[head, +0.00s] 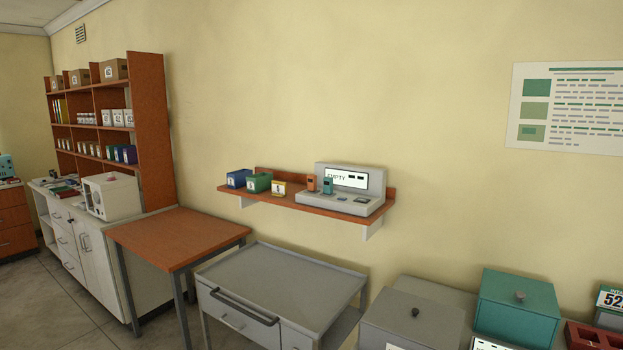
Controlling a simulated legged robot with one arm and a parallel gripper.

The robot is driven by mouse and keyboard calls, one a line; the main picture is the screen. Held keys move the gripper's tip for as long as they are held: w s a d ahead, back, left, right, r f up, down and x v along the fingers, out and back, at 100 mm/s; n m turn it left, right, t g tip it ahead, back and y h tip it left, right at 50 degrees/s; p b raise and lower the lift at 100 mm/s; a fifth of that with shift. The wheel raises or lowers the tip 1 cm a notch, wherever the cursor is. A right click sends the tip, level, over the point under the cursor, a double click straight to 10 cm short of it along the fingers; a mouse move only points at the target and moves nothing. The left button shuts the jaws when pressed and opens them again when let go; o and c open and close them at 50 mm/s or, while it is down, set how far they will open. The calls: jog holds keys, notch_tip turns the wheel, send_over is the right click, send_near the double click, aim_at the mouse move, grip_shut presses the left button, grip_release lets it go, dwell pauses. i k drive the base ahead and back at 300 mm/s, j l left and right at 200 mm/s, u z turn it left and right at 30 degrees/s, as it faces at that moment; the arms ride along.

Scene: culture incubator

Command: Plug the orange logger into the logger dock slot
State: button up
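A grey logger dock (308,199) with an upright back panel stands on the right part of the wall shelf. A white display (347,179) on the panel reads "EMPTY". A small orange logger (311,183) stands upright at the left end of the dock. A teal logger (327,186) stands upright close to its right. Small dark marks or slots (344,198) show on the dock's top to the right of the loggers; they are too small to make out. I cannot tell how deep the loggers sit. My gripper is not in view.
The wooden shelf (285,200) also bears blue, green (259,183) and yellow boxes on its left. Below stand a grey cart (285,280) with a bare top and a bare wooden table (180,236). Grey and teal lidded boxes (516,305) stand at the lower right.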

aim_at(312, 179)
jog(key=i+j+z, duration=0.45)
jog(key=i+j, duration=1.15)
jog(key=j, duration=0.15)
